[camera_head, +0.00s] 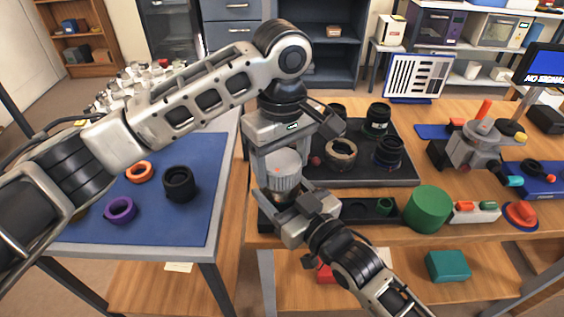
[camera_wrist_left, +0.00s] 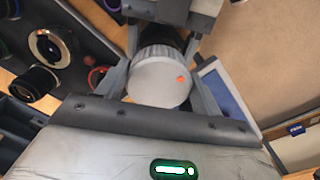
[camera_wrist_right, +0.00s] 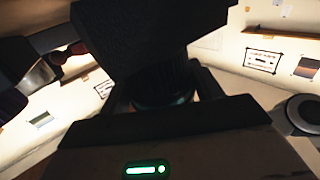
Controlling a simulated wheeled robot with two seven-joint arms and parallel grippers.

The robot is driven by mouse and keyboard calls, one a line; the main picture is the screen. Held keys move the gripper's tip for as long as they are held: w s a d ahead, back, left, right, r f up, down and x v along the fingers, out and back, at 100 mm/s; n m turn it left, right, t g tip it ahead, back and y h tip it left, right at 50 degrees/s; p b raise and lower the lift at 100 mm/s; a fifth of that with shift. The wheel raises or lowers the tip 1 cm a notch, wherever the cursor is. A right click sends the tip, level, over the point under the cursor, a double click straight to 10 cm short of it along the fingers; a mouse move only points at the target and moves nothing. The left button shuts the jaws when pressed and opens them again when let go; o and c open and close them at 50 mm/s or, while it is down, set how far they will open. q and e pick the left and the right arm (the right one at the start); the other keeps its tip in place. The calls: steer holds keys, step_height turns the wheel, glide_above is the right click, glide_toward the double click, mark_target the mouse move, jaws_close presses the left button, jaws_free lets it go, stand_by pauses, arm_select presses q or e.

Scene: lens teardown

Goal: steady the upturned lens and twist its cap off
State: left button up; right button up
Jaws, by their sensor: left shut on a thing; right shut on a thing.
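The upturned lens stands upright above the near edge of the table, with its light grey ribbed cap (camera_head: 284,172) on top. An orange-red dot marks the cap's top. My left gripper (camera_head: 281,160) comes from above and is shut on the cap. In the left wrist view the cap (camera_wrist_left: 158,82) sits between both fingers, with a dark strip of the lens (camera_wrist_left: 160,38) beyond it. My right gripper (camera_head: 284,202) is lower and shut on the lens body. The right wrist view is dark; the lens (camera_wrist_right: 155,98) shows dimly between the fingers. Most of the body is hidden.
A dark tray (camera_head: 400,177) behind holds several lenses and rings. A green cylinder (camera_head: 428,209) stands to the right. A blue mat (camera_head: 190,222) on the left table carries an orange ring (camera_head: 139,172), a purple ring (camera_head: 120,210) and a black ring (camera_head: 179,184).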

mark_target(282, 162)
arm_select(q)
steer(key=shift+r, duration=2.2)
arm_select(e)
steer(key=o, duration=1.4)
steer(key=shift+c, duration=0.2)
steer(key=r+v, duration=0.2)
steer(key=v, duration=0.7)
arm_select(q)
steer(key=shift+s, duration=0.1)
arm_select(e)
steer(key=shift+s, duration=0.1)
